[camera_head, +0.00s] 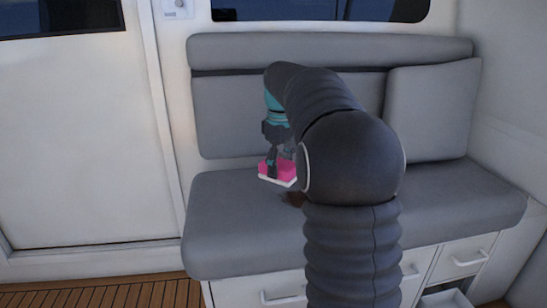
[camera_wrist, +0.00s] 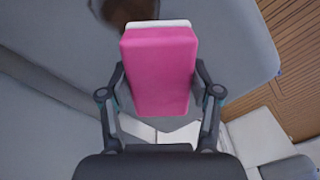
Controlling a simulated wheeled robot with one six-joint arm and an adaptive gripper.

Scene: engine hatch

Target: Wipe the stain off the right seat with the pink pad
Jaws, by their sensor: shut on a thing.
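My gripper (camera_head: 279,150) is shut on the pink pad (camera_head: 270,170), a block with a white underside. In the wrist view the pad (camera_wrist: 160,70) sits between both fingers of my gripper (camera_wrist: 160,85). The grey seat (camera_head: 235,215) lies below it. A dark brown stain (camera_head: 294,198) shows on the seat, just below and right of the pad in the head view, partly hidden by my arm. In the wrist view the stain (camera_wrist: 118,11) is at the top edge, beyond the pad's white end. The pad appears above the seat, apart from the stain.
A grey backrest (camera_head: 225,120) and a loose-looking cushion (camera_head: 430,110) stand behind the seat. White drawers (camera_head: 465,257) are below its front. A white door (camera_head: 80,130) is at the left, and wooden floor (camera_head: 110,293) is in front. The seat's left part is clear.

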